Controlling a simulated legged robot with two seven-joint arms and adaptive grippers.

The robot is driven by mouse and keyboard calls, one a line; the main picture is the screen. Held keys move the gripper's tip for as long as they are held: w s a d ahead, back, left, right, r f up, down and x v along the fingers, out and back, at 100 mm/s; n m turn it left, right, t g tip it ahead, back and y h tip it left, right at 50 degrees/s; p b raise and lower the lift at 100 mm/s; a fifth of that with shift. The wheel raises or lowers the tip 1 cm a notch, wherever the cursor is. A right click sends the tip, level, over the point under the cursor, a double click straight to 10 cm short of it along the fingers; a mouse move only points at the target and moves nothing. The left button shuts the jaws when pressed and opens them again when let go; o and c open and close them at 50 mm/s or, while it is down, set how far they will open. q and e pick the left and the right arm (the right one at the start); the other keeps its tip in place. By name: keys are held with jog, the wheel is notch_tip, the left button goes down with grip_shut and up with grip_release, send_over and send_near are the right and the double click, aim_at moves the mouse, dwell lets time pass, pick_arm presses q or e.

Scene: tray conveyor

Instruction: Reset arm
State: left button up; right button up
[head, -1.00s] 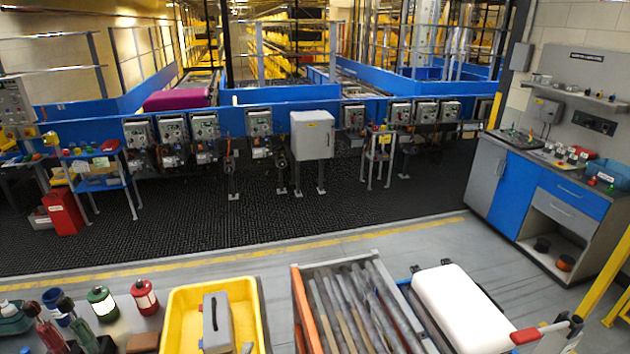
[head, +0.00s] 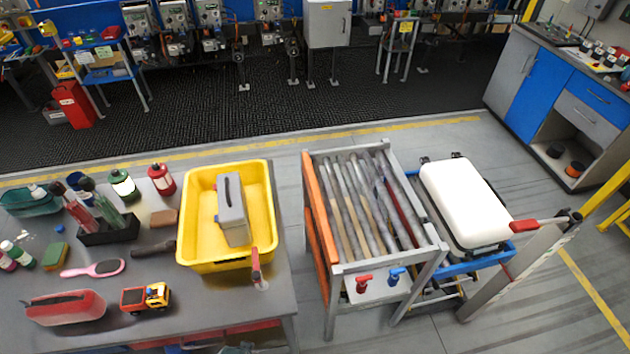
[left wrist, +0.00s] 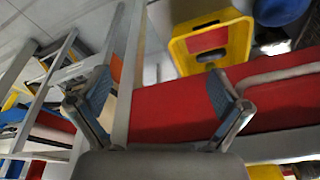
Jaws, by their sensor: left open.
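My left gripper (left wrist: 155,100) shows in the left wrist view with its two fingers spread apart and nothing between them. Past the fingers are a red surface (left wrist: 170,110) and a yellow container (left wrist: 212,45) with a red patch. Neither gripper shows in the head view. My right gripper is in neither view.
A grey table (head: 215,300) at the left holds a yellow bin (head: 185,240) with a grey box (head: 232,205) inside. A roller stand (head: 437,240) and a white case (head: 465,200) on a blue cart stand right of it.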

pick_arm(q)
jog(key=s+f+g+b, duration=0.1)
jog(key=s+f+b, duration=0.15)
jog(key=f, duration=0.95)
jog(key=s+f+b, duration=0.2)
jog(key=s+f, duration=0.1)
jog(key=f, duration=0.9)
jog(key=s+a+f+g+b, duration=0.1)
jog(key=s+a+f+b, duration=0.2)
jog(key=s+f, duration=1.2)
jog(key=shift+r, duration=0.1)
